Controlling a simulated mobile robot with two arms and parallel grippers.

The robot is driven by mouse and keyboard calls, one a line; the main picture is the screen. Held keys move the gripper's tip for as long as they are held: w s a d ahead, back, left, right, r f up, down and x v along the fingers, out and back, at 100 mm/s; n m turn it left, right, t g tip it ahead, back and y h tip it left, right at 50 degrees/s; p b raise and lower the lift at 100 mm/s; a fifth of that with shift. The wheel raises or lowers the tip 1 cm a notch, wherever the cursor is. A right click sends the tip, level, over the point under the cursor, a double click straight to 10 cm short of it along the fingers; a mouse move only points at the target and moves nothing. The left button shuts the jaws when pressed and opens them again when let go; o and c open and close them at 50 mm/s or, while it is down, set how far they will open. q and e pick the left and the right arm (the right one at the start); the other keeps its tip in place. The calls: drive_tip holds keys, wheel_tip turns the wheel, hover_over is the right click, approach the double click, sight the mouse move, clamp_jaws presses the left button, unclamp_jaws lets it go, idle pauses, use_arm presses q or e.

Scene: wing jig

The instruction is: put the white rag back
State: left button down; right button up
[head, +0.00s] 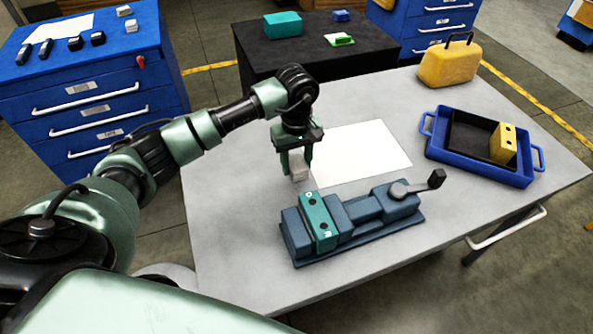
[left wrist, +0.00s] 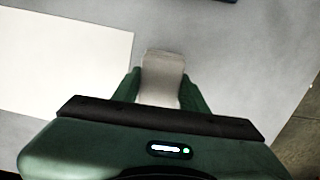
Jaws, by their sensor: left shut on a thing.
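The white rag (head: 299,173) is a small pale folded block between the fingers of my left gripper (head: 296,162). My left gripper is shut on it, pointing down, low over the grey table beside the left edge of a white sheet (head: 365,150). In the left wrist view the rag (left wrist: 162,72) sticks out between the green fingers of the gripper (left wrist: 160,95). I cannot tell whether the rag touches the table. My right gripper is not in view.
A vise with a green block (head: 318,222) stands close in front of the gripper. A blue tray (head: 478,178) with a yellow block and a yellow case (head: 449,66) are at right. A blue cabinet (head: 85,85) at left bears small dark and pale items.

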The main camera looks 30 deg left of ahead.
sight(296, 172)
use_arm(q)
drive_tip(key=shift+f, duration=0.35)
wheel_tip(296, 172, down, 3)
drive_tip(key=shift+f+p, duration=0.2)
drive_tip(key=shift+p, duration=0.15)
drive_tip(key=shift+f, duration=0.25)
drive_tip(key=c, duration=0.8)
unclamp_jaws()
drive_tip(key=shift+o, duration=0.2)
drive_tip(key=shift+r, duration=0.1)
drive_tip(key=shift+r, duration=0.25)
wheel_tip(296, 172, up, 12)
drive_tip(key=b, duration=0.2)
drive_tip(key=shift+f+b, duration=0.15)
drive_tip(key=shift+b, duration=0.2)
drive_tip(key=shift+f, duration=0.1)
